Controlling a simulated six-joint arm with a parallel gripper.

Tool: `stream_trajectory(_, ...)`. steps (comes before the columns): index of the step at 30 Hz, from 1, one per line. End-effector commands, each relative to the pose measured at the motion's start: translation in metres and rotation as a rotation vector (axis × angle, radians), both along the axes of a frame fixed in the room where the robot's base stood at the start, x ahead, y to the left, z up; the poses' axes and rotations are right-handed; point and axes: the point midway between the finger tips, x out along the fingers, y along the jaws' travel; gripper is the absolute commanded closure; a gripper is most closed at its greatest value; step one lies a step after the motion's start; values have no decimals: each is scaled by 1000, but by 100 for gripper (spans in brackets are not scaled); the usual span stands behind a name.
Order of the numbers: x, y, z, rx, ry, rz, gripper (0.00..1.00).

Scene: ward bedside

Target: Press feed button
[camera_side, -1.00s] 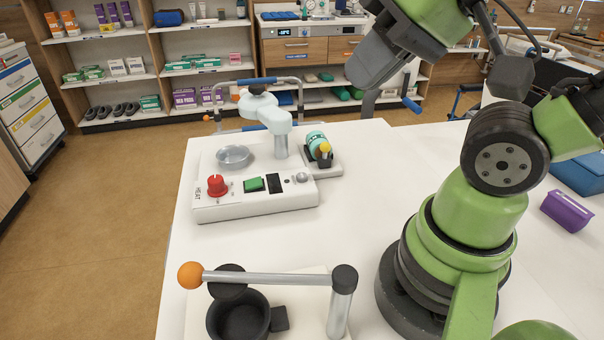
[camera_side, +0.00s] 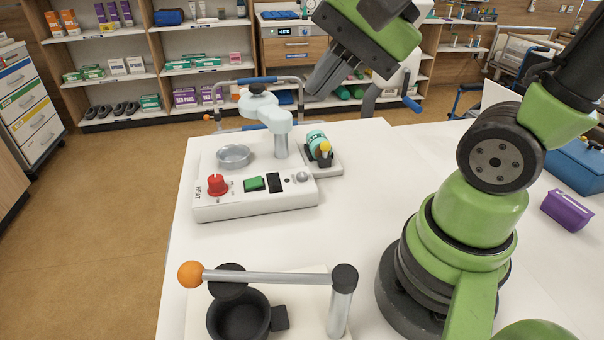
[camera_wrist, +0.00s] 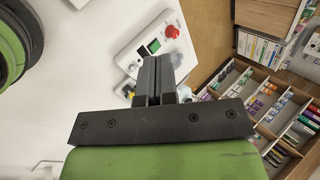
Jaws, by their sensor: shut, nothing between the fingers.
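A white device (camera_side: 235,207) stands on the white table. Its front panel has a red knob (camera_side: 217,185) marked HEAT, a green rocker switch (camera_side: 254,184), a black rectangular part (camera_side: 274,182) and a small grey round button (camera_side: 302,178) at the right end. I cannot read which one is the feed button. My gripper (camera_side: 318,88) is shut and empty, in the air above and behind the device, apart from it. In the wrist view the shut fingers (camera_wrist: 159,64) cover part of the device; the red knob (camera_wrist: 172,32) and green switch (camera_wrist: 153,46) show beyond them.
A metal dish (camera_side: 234,155) and a pale upright post with a head (camera_side: 270,112) stand on the device. A turquoise spool (camera_side: 316,143) sits at its right. A lever with an orange ball (camera_side: 190,274) and black cup is in front. A purple box (camera_side: 567,209) lies right.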

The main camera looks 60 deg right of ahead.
Motion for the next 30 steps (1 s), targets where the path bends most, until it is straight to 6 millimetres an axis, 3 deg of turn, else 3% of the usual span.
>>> stream_trajectory(5,42,-15,-21,383,216,-463,100)
stream_trajectory(12,91,-62,-62,876,452,-1132,100)
stream_trajectory(18,109,-108,-104,1206,577,-1613,100)
stream_trajectory(24,112,-134,-129,1377,622,-1864,100)
stream_trajectory(30,112,-138,-133,1409,628,-1910,100)
